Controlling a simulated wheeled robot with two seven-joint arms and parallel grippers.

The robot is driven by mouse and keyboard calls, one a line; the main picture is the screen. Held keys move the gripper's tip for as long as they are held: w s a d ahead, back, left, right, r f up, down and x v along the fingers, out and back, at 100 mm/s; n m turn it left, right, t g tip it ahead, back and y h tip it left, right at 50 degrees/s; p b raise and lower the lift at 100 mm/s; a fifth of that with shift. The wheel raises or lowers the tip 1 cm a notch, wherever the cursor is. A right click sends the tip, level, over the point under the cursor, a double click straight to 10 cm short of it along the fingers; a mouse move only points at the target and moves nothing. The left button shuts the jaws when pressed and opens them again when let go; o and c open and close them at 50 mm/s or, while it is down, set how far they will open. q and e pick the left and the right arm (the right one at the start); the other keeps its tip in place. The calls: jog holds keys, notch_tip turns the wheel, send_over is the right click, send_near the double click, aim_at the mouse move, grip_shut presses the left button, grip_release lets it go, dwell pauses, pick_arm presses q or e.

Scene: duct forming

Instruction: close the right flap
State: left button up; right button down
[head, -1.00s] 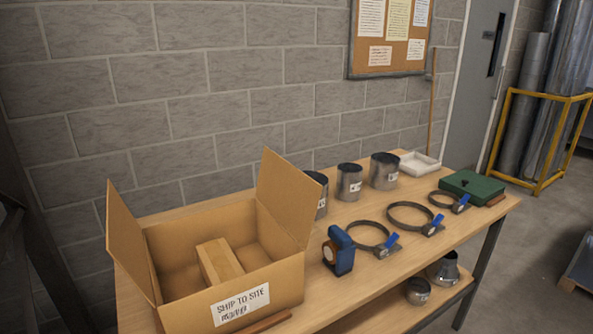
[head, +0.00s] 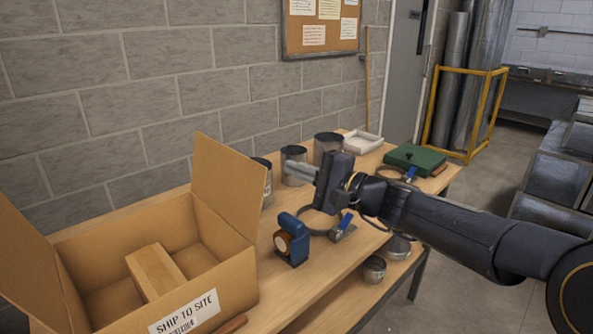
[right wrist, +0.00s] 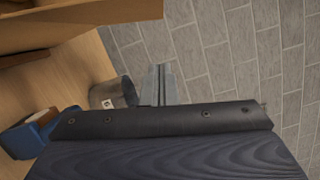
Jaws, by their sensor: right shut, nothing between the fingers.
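The cardboard box (head: 216,290) stands open on the workbench, with a wooden block (head: 155,270) inside. Its right flap (head: 229,184) stands up and leans outward to the right. Its left flap (head: 25,262) also stands up. My right gripper (head: 292,166) is shut and empty, to the right of the right flap and apart from it, above the bench. In the right wrist view its fingers (right wrist: 160,84) show together near a metal duct piece (right wrist: 113,92), with cardboard (right wrist: 85,36) at the upper left. My left gripper is not in view.
A blue tape dispenser (head: 290,238) stands right of the box. Metal duct pieces (head: 328,147) line the back of the bench. Ring clamps (head: 318,222), a white tray (head: 363,142) and a green case (head: 417,158) lie farther right. A block wall is behind.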

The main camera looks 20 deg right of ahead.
jog(key=w+a+r+p, duration=0.1)
jog(key=w+a, duration=0.3)
jog(key=a, duration=0.3)
jog(key=shift+r, duration=0.15)
jog(key=shift+s+a, duration=0.15)
